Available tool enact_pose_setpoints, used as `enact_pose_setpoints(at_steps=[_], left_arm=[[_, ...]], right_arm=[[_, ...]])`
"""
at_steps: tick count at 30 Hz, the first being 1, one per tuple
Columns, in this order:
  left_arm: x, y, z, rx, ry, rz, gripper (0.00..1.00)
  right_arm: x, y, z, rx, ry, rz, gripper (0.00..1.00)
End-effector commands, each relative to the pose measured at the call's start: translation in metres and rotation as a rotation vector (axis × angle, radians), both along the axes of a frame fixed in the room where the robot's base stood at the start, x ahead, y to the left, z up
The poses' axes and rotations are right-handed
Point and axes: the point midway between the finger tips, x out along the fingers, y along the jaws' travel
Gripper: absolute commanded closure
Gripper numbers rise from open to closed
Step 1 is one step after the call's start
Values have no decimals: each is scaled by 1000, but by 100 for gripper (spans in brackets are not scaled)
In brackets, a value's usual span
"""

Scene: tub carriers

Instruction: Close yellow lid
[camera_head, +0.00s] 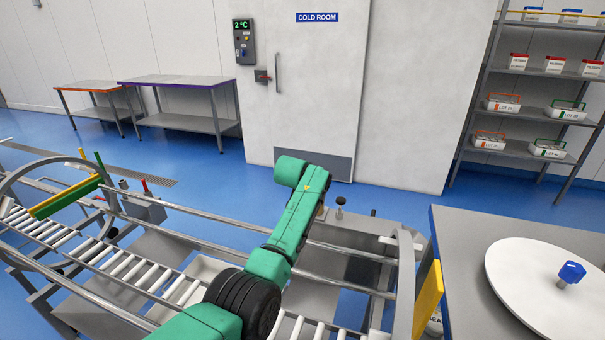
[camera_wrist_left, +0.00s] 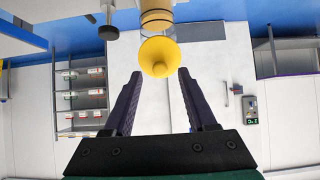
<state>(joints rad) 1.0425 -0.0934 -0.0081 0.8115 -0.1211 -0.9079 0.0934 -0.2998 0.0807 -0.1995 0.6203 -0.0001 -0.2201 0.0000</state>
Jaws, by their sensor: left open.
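My left gripper (camera_wrist_left: 160,76) is open in the left wrist view, with its two dark fingers apart. A yellow rounded, cone-like piece (camera_wrist_left: 158,57) appears just beyond and between the fingertips, apart from them, under a grey and yellow cylinder (camera_wrist_left: 156,12). I cannot tell whether this piece is the yellow lid. In the head view my green left arm reaches over the roller conveyor (camera_head: 110,262), and its gripper is hidden behind the arm. No yellow lid is clearly identifiable in the head view. My right gripper is not in view.
A yellow upright panel (camera_head: 429,298) stands between the conveyor's end rail and a grey table (camera_head: 470,270) bearing a round white lid (camera_head: 545,285) with a blue knob. A yellow-green bar (camera_head: 66,195) crosses the conveyor at left. Shelving (camera_head: 480,105) and the cold room door are behind.

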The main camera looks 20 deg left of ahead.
Motion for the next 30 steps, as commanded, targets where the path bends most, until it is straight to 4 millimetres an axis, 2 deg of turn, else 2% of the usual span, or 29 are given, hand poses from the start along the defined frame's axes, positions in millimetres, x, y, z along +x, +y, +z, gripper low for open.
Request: enact_pose_setpoints(at_steps=[8,15,19,26,30], left_arm=[[-41,0,26,-2,-1,0,43],[-84,0,57,-1,0,0,43],[-95,0,65,-1,2,-1,43],[-96,0,67,0,3,0,43],[-96,0,67,0,3,0,43]], right_arm=[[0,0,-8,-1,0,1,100],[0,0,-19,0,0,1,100],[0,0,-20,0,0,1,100],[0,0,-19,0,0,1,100],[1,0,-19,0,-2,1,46]])
